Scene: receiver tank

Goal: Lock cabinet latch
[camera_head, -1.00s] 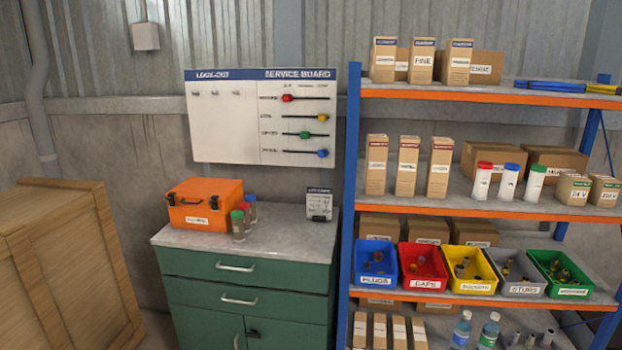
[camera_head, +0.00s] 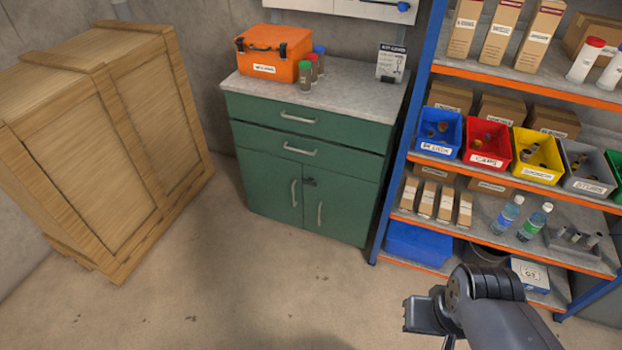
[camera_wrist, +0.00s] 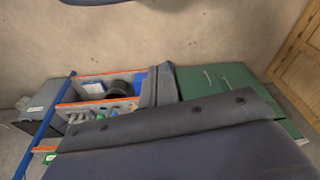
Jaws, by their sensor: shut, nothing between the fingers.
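The green cabinet (camera_head: 262,185) stands against the wall, with two drawers above two doors. The small dark latch (camera_head: 310,182) is near the top of the seam between the doors; it is too small to tell whether it bridges both doors. The doors look closed. My gripper (camera_head: 420,315) is at the lower right of the head view, well in front of the cabinet and apart from it. It is shut and empty, its fingertips hard to make out. In the wrist view the cabinet (camera_wrist: 225,90) appears upside down, partly hidden by my dark grey arm parts; the latch cannot be made out there.
A wooden crate (camera_head: 110,150) stands left of the cabinet. A blue-and-orange shelf (camera_head: 400,150) with bins, boxes and bottles stands close on the right. An orange case (camera_head: 273,52) and several small jars sit on the cabinet top. The floor (camera_head: 270,290) before the cabinet is clear.

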